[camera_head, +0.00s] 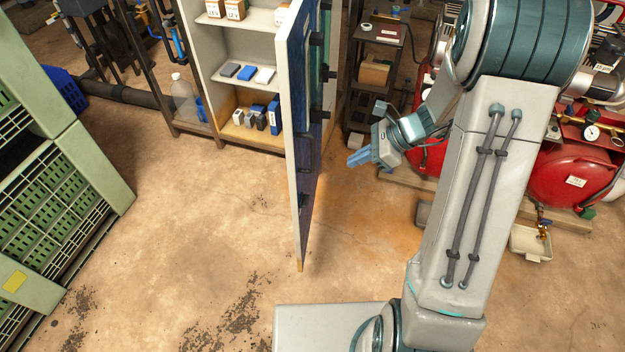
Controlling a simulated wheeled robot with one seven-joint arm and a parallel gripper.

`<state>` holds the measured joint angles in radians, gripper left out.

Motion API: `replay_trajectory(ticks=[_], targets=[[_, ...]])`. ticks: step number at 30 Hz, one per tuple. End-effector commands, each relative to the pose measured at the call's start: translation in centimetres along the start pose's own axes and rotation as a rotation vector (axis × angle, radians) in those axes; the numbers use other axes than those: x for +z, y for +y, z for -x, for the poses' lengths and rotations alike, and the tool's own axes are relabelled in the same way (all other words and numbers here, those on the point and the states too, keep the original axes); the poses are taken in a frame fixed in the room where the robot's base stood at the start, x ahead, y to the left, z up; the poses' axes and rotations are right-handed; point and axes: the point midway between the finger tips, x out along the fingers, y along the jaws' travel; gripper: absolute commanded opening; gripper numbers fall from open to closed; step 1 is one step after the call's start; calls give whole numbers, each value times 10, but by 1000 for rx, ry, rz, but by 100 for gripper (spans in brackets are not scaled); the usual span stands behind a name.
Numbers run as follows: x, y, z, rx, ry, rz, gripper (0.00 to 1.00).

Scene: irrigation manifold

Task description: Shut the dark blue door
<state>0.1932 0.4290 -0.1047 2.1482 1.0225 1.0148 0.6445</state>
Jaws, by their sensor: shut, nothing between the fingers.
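The dark blue door (311,150) stands wide open, swung out from a pale cabinet (205,75) and seen nearly edge-on. Its blue face with dark fittings is turned to the right; its pale edge faces me. My gripper (352,160) is to the right of the door, on the blue face's side, pointing left toward it. Its blue fingers are shut and empty. A gap shows between the fingertips and the door in the picture; I cannot tell its exact depth.
Cabinet shelves hold boxes and small blue, white and grey items (247,73). Green crates (60,190) stand at left. Red tanks (570,175) and a white tray (530,243) are at right. A dark shelf rack (378,70) stands behind my gripper. Floor left of the door is clear.

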Motion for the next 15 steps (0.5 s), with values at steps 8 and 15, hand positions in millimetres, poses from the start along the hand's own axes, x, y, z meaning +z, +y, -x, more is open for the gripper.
replay_trajectory(ticks=[8, 15], targets=[[-6, -3, -30, -2, -12, -35, 0], [-7, -3, -81, -1, -10, -33, 0]])
